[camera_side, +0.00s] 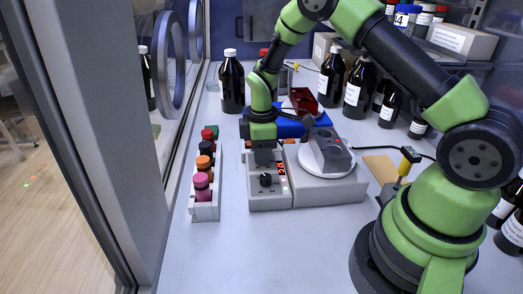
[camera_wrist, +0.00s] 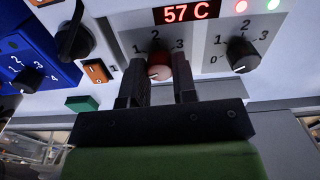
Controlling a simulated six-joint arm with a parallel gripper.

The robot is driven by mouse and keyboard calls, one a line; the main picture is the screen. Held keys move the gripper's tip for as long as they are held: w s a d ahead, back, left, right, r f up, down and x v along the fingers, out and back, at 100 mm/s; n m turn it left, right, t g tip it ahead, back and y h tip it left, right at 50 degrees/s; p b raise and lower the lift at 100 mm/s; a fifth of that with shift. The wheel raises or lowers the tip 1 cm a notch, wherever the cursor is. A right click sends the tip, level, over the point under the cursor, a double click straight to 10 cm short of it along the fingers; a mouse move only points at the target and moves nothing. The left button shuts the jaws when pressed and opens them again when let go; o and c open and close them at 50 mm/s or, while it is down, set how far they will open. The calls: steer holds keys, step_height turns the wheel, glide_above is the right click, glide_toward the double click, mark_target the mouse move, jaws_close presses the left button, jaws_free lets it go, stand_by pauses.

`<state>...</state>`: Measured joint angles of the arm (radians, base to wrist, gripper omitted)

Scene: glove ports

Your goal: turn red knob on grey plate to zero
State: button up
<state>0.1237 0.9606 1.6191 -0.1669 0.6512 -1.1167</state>
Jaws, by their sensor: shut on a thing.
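The red knob (camera_wrist: 159,66) is on the grey plate's front panel (camera_wrist: 207,42) in the wrist view, below and left of a red display reading 57 C. My gripper (camera_wrist: 160,74) is shut on the red knob, one dark finger on each side. The knob's white mark is toward its lower left; the numbers 1, 2 and 3 show around it, while any 0 is hidden by a finger. In the side view my gripper (camera_side: 264,157) is down at the grey unit (camera_side: 270,201), and the red knob is hidden.
A black knob (camera_wrist: 242,54) is close to the right. An orange switch (camera_wrist: 97,72), a black part (camera_wrist: 75,40) and a blue box (camera_wrist: 22,62) are to the left. In the side view, a rack of coloured caps (camera_side: 204,211) is left of the unit, with brown bottles (camera_side: 231,84) behind.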

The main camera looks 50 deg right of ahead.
steer(key=shift+s+n, duration=0.1)
steer(key=shift+n, duration=0.7)
steer(key=o, duration=0.9)
steer(key=shift+o, duration=0.2)
steer(key=shift+r, duration=0.15)
step_height(320, 180, up, 10)
